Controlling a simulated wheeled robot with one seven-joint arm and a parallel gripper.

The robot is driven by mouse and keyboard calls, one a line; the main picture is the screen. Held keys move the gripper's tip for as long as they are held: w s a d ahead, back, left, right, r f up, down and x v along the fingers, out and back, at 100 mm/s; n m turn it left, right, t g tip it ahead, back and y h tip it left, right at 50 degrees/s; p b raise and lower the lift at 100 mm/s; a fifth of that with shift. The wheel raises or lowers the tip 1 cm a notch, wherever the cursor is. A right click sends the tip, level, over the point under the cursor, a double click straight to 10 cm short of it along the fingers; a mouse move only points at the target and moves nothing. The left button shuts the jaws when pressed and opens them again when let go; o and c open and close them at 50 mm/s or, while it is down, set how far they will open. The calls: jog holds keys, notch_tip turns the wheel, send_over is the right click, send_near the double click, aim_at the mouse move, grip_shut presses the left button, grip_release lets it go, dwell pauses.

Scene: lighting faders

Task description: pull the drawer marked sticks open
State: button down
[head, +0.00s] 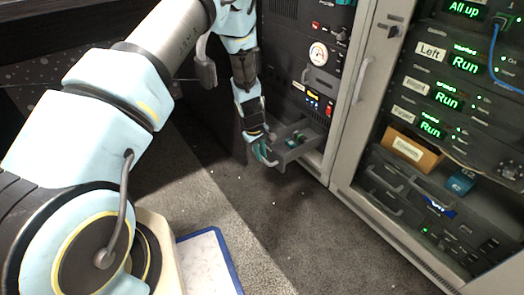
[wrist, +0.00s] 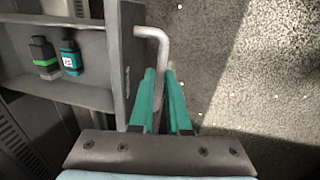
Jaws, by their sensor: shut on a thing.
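A grey drawer (head: 296,150) stands pulled out low in the left rack in the head view. In the wrist view its inside (wrist: 85,97) shows at left, holding a black and green stick (wrist: 44,58) and a teal stick (wrist: 71,55). Its front panel (wrist: 127,50) carries a bent grey bar handle (wrist: 162,45). My gripper (head: 264,152) is at the drawer's front, its teal fingers (wrist: 162,78) closed on the handle. No marking on this drawer's front is readable in either view.
The right rack (head: 345,165) has several drawer handles, lit "Run" panels, an orange box (head: 411,148) and a blue item (head: 461,182). A blue-edged white board (head: 208,262) lies on the carpet. The floor (head: 280,220) before the drawer is clear.

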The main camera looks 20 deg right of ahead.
jog(key=shift+a, duration=0.35)
jog(key=c, duration=0.9)
grip_release()
jog(key=r+p, duration=0.1)
jog(key=r, duration=0.2)
jog(key=a+r+p, duration=0.1)
jog(key=r, duration=0.3)
jog(key=a+r+p, duration=0.1)
jog(key=r+p, duration=0.1)
jog(key=r, duration=0.1)
jog(key=shift+s+r, duration=0.25)
jog(key=shift+r, duration=0.05)
